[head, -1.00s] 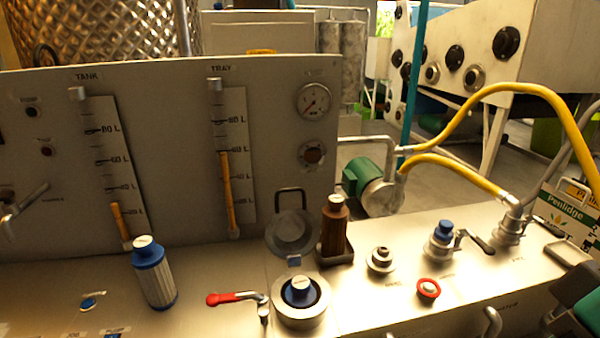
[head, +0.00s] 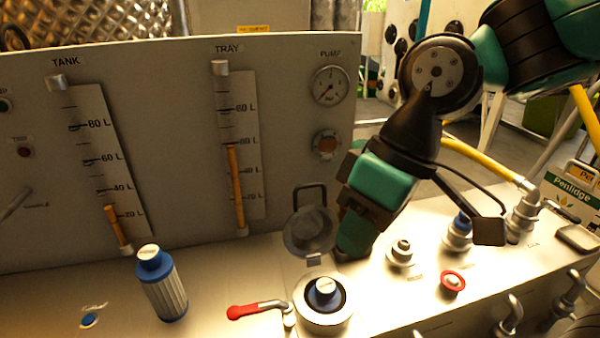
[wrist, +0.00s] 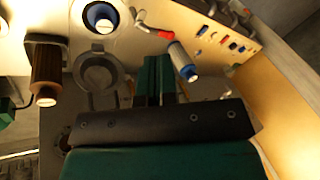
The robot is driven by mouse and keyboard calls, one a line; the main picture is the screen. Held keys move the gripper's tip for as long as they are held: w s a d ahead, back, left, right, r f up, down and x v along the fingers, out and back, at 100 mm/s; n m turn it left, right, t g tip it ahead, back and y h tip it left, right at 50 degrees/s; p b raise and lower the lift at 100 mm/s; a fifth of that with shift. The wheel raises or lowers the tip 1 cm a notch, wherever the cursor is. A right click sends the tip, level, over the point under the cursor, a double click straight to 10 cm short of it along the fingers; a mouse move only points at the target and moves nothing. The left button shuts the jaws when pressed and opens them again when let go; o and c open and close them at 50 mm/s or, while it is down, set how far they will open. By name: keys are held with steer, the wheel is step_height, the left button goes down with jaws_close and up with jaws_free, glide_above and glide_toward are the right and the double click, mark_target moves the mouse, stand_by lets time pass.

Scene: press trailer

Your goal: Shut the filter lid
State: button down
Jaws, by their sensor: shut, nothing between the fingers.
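The filter lid (head: 311,232) is a grey round disc with a dark loop handle (head: 310,197). It stands raised, open, behind the round filter housing (head: 325,316), joined by a small hinge. A blue and white filter cartridge (head: 323,291) sits inside the housing, uncovered. In the wrist view the lid (wrist: 98,72) lies left of the fingers and the housing (wrist: 100,18) shows above it. My gripper (head: 350,248) is shut and empty, pointing down just right of the lid. Its green fingers (wrist: 160,72) show in the wrist view. No contact with the lid is visible.
A red-handled valve (head: 258,310) lies left of the housing. A blue-capped cartridge (head: 162,285) stands farther left. The gauge panel (head: 170,210) rises behind.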

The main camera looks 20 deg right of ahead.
steer(key=w+d+r+n+g+y+p, duration=0.1)
steer(key=w+r+p, duration=0.1)
steer(key=w, duration=0.5)
steer(key=w+d+r+n+y+p, duration=0.1)
steer(key=w+d+r, duration=0.1)
steer(key=w, duration=0.6)
steer(key=w+d+f+n+g+p, duration=0.1)
steer(key=w+d+f+n+p, duration=0.15)
steer(key=w+d, duration=0.55)
glide_toward(309, 217)
steer(key=f, duration=0.1)
steer(key=w+f+n, duration=0.1)
steer(key=f, duration=0.1)
steer(key=shift+w+y+p, duration=0.3)
steer(key=shift+p, duration=0.05)
steer(key=shift+s+a+b, duration=0.15)
steer(key=shift+b, duration=0.2)
